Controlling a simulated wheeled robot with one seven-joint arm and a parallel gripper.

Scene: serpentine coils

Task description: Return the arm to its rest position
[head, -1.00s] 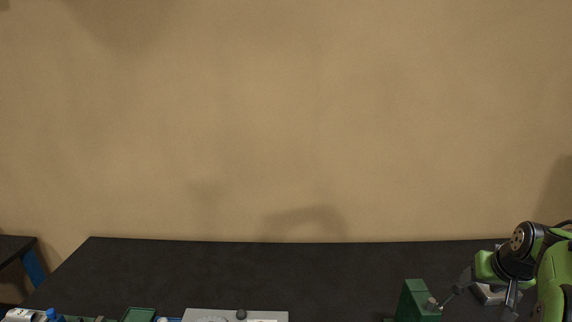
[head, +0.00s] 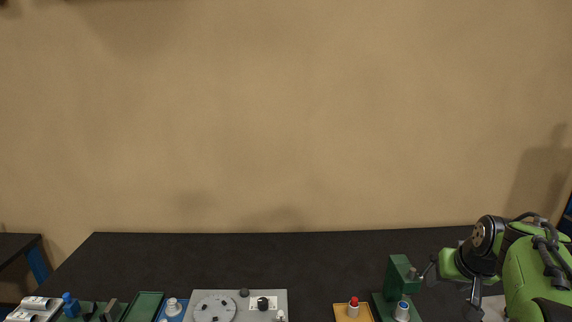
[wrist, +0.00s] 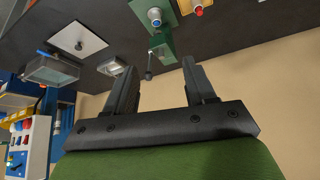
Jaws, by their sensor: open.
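My gripper (head: 453,290) is at the right of the head view, above the dark table, on my green and black arm. In the wrist view my gripper (wrist: 158,75) has its two dark fingers spread wide, with nothing between them. In the head view it is just right of an upright green device (head: 398,272). The green device also shows in the wrist view (wrist: 168,44), with a thin ball-ended lever beyond the fingers. I cannot tell the exact gap between fingers and lever.
The dark table (head: 250,262) is bare at the back. Along its near edge are a grey panel with a disc (head: 238,297), a yellow block with a red button (head: 353,312) and a green tray (head: 143,305). A clear box (wrist: 50,70) stands left in the wrist view.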

